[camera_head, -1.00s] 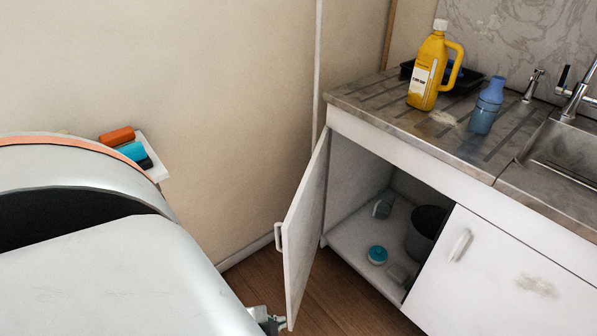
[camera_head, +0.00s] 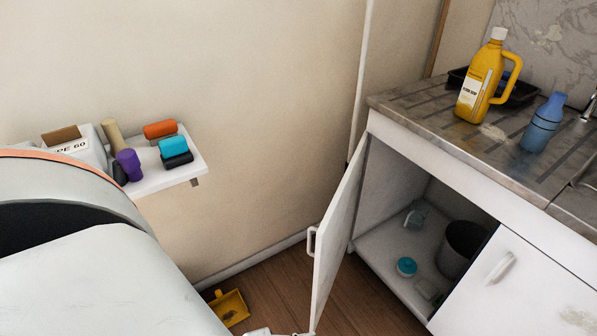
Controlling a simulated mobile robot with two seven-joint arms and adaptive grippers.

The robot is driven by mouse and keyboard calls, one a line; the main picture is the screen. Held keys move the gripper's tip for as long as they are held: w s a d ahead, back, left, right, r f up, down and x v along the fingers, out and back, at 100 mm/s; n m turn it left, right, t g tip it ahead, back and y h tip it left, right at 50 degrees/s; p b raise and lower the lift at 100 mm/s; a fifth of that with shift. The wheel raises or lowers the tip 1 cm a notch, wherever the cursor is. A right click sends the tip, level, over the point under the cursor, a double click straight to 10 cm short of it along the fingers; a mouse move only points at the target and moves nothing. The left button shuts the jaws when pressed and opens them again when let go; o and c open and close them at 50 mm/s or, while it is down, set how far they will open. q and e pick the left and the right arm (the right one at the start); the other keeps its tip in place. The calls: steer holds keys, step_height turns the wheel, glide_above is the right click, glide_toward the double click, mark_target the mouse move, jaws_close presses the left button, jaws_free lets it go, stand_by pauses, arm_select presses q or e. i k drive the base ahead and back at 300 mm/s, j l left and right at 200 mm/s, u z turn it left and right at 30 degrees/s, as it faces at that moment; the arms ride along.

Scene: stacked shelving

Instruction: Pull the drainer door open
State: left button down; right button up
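The white drainer door (camera_head: 337,247) under the draining board stands open, swung out to the left of its cupboard. Its white handle (camera_head: 311,241) is on the free edge. A small pale part of what looks like my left gripper (camera_head: 268,332) shows at the bottom edge of the view, close to the door's lower free corner. Its fingers are cut off, so I cannot tell whether it is open or touches the door. My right gripper is not in view.
The open cupboard holds a dark bin (camera_head: 460,248), a turquoise-lidded tub (camera_head: 406,267) and a clear container (camera_head: 415,213). A second door (camera_head: 520,285) is closed. A yellow dustpan (camera_head: 229,307) lies on the floor. A wall shelf (camera_head: 195,167) is on the left.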

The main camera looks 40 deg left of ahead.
mark_target(333, 235)
steer(key=l+u, duration=0.2)
steer(key=u, duration=0.2)
steer(key=k+l+u, duration=0.1)
steer(key=u, duration=0.3)
steer(key=k+l, duration=0.05)
steer(key=l, duration=0.05)
